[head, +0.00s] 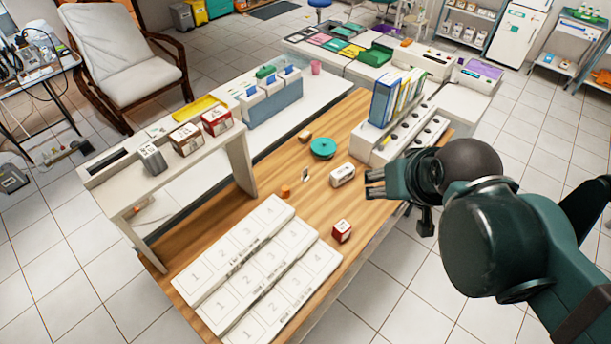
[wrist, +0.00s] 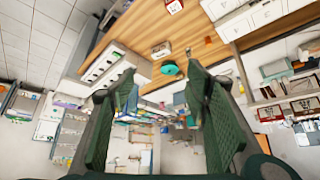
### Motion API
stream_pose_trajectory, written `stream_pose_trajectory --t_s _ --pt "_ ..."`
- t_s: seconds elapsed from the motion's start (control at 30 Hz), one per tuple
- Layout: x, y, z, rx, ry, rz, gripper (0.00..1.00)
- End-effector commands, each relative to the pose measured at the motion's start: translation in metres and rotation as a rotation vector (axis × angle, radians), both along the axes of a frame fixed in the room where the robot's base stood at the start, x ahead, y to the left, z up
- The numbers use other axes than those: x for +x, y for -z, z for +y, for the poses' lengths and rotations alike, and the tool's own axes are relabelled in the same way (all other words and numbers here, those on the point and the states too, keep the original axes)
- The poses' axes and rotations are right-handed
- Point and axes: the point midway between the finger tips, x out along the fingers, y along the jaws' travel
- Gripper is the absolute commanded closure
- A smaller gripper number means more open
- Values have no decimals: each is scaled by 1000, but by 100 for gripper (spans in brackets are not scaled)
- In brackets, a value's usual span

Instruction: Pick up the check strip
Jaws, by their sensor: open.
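A small thin white piece with a dark mark, which looks like the check strip (head: 306,175), is on the wooden table between the orange item and the white box; its details are too small to read. A small pale spot in the wrist view (wrist: 188,51) may be the same piece. My gripper (head: 374,183) is at the right edge of the table, above it, to the right of the strip. The wrist view shows its two green fingers (wrist: 163,88) spread apart with nothing between them.
Near the strip are a teal round item (head: 322,148), a white box (head: 342,175), a small orange item (head: 285,191) and a red-and-white box (head: 342,231). Numbered white trays (head: 250,262) cover the near table. A white raised shelf (head: 150,195) stands left; a white rack (head: 385,150) stands behind.

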Motion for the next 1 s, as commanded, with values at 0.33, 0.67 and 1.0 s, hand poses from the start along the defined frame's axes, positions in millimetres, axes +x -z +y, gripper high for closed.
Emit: stream_pose_trajectory --t_s 0.33,0.67,1.0 --pt "0 0 0 0 0 0 62" --pt "0 0 0 0 0 0 79" --pt "7 0 1 4 8 7 79"
